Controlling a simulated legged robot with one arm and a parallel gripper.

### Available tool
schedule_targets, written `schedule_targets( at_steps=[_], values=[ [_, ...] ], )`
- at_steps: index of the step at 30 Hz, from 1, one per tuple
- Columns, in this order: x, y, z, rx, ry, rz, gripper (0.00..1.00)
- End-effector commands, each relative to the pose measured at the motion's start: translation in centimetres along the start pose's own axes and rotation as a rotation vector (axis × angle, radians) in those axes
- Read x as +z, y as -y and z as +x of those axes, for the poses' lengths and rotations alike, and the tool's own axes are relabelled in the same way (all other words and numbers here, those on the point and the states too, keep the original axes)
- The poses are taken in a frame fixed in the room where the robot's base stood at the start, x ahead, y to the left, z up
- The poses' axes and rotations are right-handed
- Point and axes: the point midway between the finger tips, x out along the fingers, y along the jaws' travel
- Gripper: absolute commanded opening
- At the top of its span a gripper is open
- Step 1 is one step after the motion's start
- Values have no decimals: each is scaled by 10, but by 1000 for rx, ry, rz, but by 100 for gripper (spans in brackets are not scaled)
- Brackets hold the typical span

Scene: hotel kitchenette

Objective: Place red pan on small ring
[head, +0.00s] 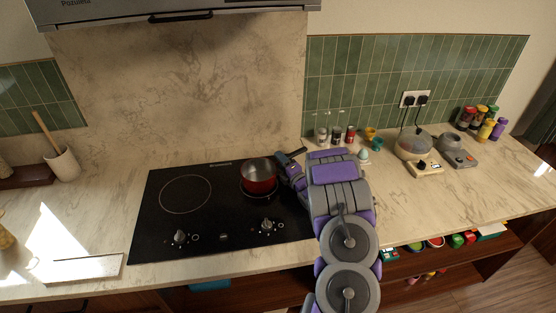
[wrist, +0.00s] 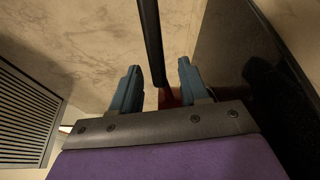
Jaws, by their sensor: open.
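The red pan (head: 262,184) has a metal rim and a dark handle (head: 296,153) pointing to the back right. It stands upright on the right side of the black cooktop, over the small ring (head: 257,199), which it mostly covers. My gripper (head: 285,160) is beside the pan on its right, at the handle. In the wrist view my gripper (wrist: 158,80) is open, its two blue-grey fingers apart. The dark handle (wrist: 150,35) shows between them, with a bit of the red pan (wrist: 171,97) below. I cannot tell whether a finger touches the handle.
The cooktop's larger ring (head: 185,195) is bare at the left, with knobs (head: 180,238) in front. A range hood (head: 180,12) hangs above. The counter at right front is clear.

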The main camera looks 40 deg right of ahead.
Motion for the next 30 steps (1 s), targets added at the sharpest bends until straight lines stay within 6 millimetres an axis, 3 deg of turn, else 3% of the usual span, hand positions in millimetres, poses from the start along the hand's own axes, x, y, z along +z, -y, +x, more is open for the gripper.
schedule_targets(
  at_steps=[9,15,23,30],
  values=[
    [-2,-2,-65,-4,1,-4,45],
    [-2,-2,-92,-1,1,-4,45],
    [0,0,-100,-4,1,0,45],
    [-2,-13,-82,-150,23,27,45]
  ],
)
